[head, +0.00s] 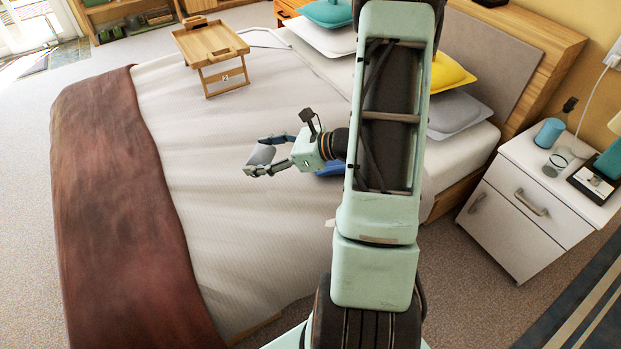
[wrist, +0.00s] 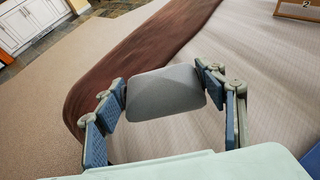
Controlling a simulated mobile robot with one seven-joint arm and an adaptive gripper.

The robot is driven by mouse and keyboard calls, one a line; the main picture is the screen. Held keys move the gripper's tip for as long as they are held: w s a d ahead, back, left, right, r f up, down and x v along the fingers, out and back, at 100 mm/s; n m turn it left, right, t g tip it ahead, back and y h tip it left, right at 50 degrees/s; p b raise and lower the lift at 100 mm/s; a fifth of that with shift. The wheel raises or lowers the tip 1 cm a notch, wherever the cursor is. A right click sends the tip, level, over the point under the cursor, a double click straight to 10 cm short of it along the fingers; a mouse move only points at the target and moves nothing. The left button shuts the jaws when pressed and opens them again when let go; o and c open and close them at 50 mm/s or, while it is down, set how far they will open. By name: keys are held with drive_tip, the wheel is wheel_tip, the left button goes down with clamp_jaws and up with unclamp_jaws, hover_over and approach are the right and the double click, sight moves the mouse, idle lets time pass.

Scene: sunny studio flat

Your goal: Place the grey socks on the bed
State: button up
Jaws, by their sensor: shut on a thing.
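The grey socks (wrist: 165,92) show as a smooth rounded grey bundle in the wrist view. They also show in the head view (head: 261,155). My gripper (head: 257,157) is shut on them, with one finger at each side of the bundle; it also shows in the wrist view (wrist: 165,95). The bed (head: 215,200) has a pale ribbed cover and a dark red-brown throw (head: 125,220) across its foot end. The gripper and socks are over the pale cover in the head view. I cannot tell how far above it they are.
A wooden tray table (head: 211,42) stands on the bed. Pillows, one yellow (head: 450,72), lie at the headboard. A blue thing (head: 329,169) lies on the bed, partly hidden by my arm. A white nightstand (head: 522,210) is at right. The cover's middle is bare.

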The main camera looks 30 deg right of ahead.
drive_tip(key=d+f+m+t+h+b, duration=0.3)
drive_tip(key=d+f+m+h+b, duration=0.1)
drive_tip(key=d+f+b, duration=1.25)
drive_tip(key=w+a+f+b, duration=0.2)
drive_tip(key=w+a, duration=0.1)
drive_tip(key=w+a+f+b, duration=0.2)
drive_tip(key=w+a, duration=0.1)
drive_tip(key=a, duration=0.1)
drive_tip(key=w+a+f+b, duration=0.2)
drive_tip(key=w+a, duration=0.1)
drive_tip(key=a, duration=0.1)
drive_tip(key=shift+w, duration=0.15)
drive_tip(key=shift+w+a+f+b, duration=0.2)
drive_tip(key=shift+a+f+b, duration=0.05)
drive_tip(key=shift+f+b, duration=0.15)
drive_tip(key=shift+w+a+f+b, duration=0.15)
drive_tip(key=shift+f+b, duration=0.6)
drive_tip(key=shift+f, duration=0.9)
